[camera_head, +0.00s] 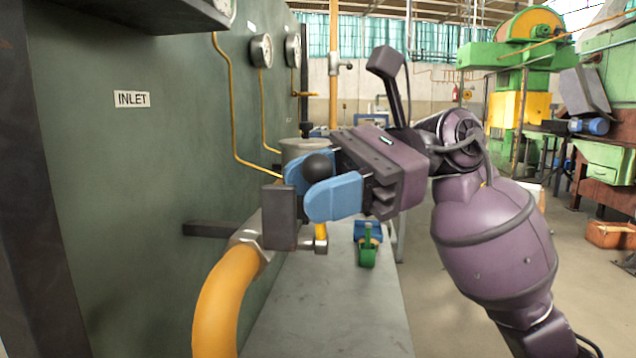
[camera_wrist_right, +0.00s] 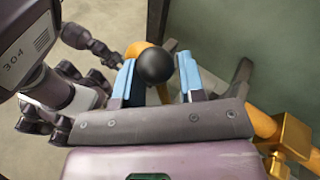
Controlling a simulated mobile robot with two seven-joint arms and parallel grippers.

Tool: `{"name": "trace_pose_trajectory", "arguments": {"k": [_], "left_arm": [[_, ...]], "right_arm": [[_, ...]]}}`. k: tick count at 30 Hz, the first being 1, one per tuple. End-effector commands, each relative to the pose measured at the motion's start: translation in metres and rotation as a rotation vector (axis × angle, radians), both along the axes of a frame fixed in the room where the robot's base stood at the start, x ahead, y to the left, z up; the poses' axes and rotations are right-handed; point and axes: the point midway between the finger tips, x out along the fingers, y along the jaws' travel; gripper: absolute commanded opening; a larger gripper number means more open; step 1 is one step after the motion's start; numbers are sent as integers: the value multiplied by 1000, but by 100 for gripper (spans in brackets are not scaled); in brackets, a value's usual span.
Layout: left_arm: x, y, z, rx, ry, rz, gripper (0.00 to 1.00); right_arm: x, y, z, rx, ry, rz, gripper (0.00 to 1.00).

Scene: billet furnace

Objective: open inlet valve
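The INLET label (camera_head: 132,99) is on the green panel at the left. Below and right of it, a thick yellow pipe (camera_head: 222,300) rises to a metal fitting (camera_head: 250,238). A black ball knob (camera_head: 318,167) is above this fitting; its stem is hidden behind my gripper. My right gripper (camera_head: 316,188) reaches in from the right, its two blue fingers apart on either side of the knob. In the right wrist view the knob (camera_wrist_right: 155,65) sits between the fingertips with narrow gaps. Firm contact is not visible. My left gripper is not identifiable in either view.
A grey bench top (camera_head: 340,310) runs along the panel, with a small green and blue item (camera_head: 367,250) on it. A dark bar (camera_head: 208,229) sticks out from the panel. Gauges (camera_head: 261,50) and thin yellow pipes are further back. Open floor is at the right.

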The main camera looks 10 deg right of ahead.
Motion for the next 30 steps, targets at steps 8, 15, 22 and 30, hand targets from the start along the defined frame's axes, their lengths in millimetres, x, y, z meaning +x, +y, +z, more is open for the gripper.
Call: {"name": "trace_pose_trajectory", "arguments": {"k": [8, 15, 22, 30], "left_arm": [[4, -1, 2, -2, -8, -2, 43], [6, -1, 4, -3, -14, 0, 43], [6, -1, 6, -7, -16, 3, 43], [4, -1, 3, -8, -8, 7, 43]], "right_arm": [[0, 0, 0, 1, 1, 0, 41], [5, -17, 4, 0, 2, -5, 41], [14, -57, 13, -1, 1, -5, 41], [23, -93, 20, -1, 1, -3, 41]]}}
